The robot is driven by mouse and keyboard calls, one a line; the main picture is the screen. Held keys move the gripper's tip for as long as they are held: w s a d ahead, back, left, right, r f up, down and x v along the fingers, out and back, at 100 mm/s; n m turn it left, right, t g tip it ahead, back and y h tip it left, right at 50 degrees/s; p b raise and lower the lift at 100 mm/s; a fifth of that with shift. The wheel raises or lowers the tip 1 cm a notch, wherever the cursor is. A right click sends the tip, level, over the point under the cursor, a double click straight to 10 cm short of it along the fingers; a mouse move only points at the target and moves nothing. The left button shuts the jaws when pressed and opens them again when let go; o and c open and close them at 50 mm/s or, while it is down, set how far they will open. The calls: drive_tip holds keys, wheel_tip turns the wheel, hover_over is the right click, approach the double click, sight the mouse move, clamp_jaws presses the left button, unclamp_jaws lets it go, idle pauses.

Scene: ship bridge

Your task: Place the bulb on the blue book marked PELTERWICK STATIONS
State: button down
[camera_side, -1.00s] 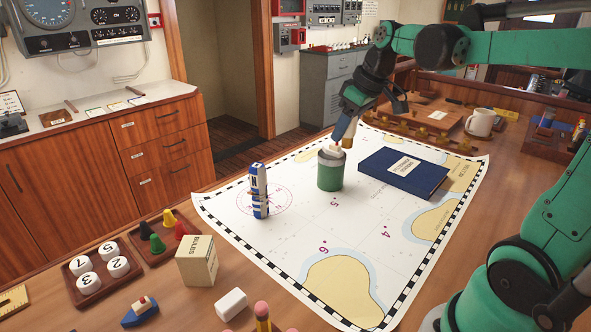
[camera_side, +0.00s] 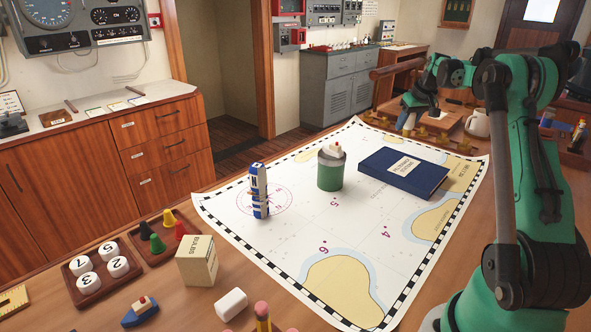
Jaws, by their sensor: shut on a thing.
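The blue book (camera_side: 403,172) lies flat and shut on the chart, right of the green can. It has a white label, too small to read here. My gripper (camera_side: 408,122) is behind the book, low over the far side of the table near a wooden rack. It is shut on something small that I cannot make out. I cannot pick out the bulb for sure. The green can (camera_side: 330,172) stands upright on the chart, with a small white and red thing (camera_side: 333,151) on its top.
The chart (camera_side: 300,240) covers the middle of the table. A blue and white tower (camera_side: 259,190) stands on it. The wooden rack (camera_side: 430,138) and a white mug (camera_side: 477,123) are at the back. A box marked BULBS (camera_side: 197,261) stands at the front left.

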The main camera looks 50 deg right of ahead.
drive_tip(key=f, duration=0.3)
drive_tip(key=d+f, duration=0.1)
drive_tip(key=f, duration=0.5)
drive_tip(key=shift+s+d, duration=0.15)
drive_tip(key=shift+s, duration=0.2)
drive_tip(key=shift+c, duration=2.4)
unclamp_jaws()
